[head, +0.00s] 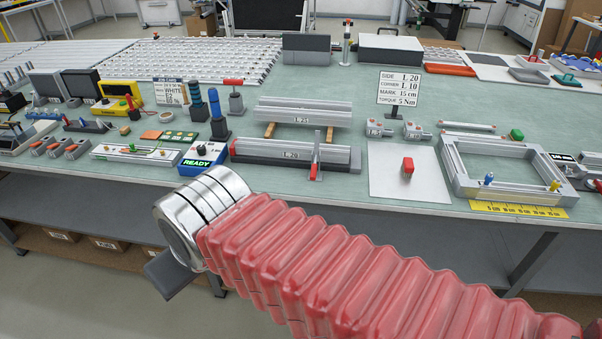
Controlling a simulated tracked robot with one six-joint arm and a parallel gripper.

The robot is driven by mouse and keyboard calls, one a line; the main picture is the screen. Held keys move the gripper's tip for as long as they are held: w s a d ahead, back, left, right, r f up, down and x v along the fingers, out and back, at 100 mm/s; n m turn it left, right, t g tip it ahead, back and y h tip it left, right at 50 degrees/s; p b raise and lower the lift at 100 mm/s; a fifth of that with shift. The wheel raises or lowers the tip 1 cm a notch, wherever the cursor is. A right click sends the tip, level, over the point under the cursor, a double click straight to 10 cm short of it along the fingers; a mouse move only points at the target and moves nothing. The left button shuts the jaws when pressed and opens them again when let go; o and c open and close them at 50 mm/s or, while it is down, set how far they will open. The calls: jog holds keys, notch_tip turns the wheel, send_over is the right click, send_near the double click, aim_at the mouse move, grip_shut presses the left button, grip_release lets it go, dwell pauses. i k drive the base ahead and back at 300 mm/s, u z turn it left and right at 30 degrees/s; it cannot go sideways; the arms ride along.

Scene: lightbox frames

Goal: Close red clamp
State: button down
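A red clamp (316,158) stands at the front of the bench, at the right part of the profile labelled L 20 (265,152). My arm, in a red bellows sleeve with a silver ring, crosses the foreground below the bench edge. Only a dark grey piece of my gripper (172,273) shows, below and left of the ring. It is apart from the clamp, in front of the bench and to the clamp's left. Its fingertips are hidden, so its opening cannot be told.
A blue READY box (201,160) is to the left. An aluminium frame (455,170) lies at the right. A sign (399,88) stands behind. Bare green surface lies between some items.

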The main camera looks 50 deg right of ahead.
aim_at(314, 174)
jog(key=u, duration=0.05)
jog(key=i, duration=1)
jog(key=z, duration=0.05)
